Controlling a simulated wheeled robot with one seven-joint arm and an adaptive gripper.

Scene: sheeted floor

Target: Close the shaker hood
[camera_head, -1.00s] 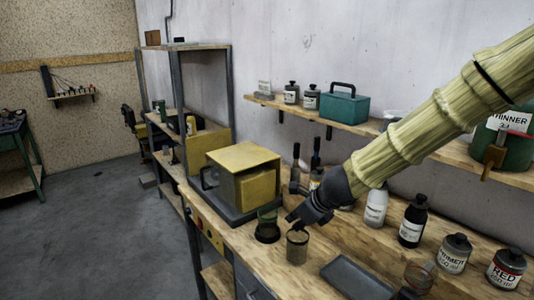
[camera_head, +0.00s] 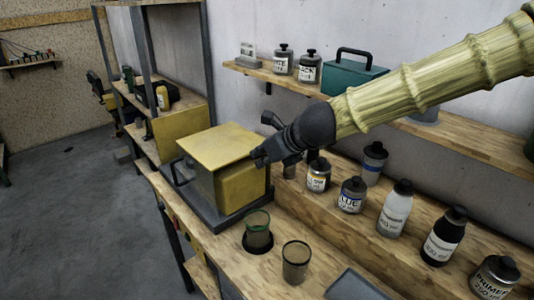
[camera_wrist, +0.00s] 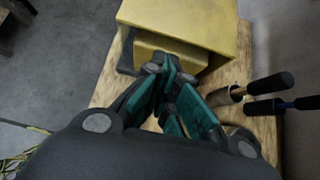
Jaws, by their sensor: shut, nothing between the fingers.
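The shaker is a yellow box on a dark grey base (camera_head: 232,218) on the bench. Its hood (camera_head: 215,147) has a flat yellow top, with a dark handle (camera_head: 178,172) on the left side. A yellow block (camera_head: 240,187) shows below the top's right edge. My gripper (camera_head: 256,158) is shut and empty, at the right edge of the hood's top. In the wrist view the hood (camera_wrist: 180,22) lies ahead of my gripper (camera_wrist: 166,66), whose fingertips overlap the yellow block. I cannot tell whether they touch it.
A green-rimmed cup (camera_head: 257,232) and a clear cup (camera_head: 296,262) stand in front of the shaker. Several bottles, including a white bottle (camera_head: 395,210), line the bench step to the right. A wall shelf (camera_head: 300,85) holds a teal toolbox (camera_head: 350,75). Brush handles (camera_wrist: 270,82) stand right of my gripper.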

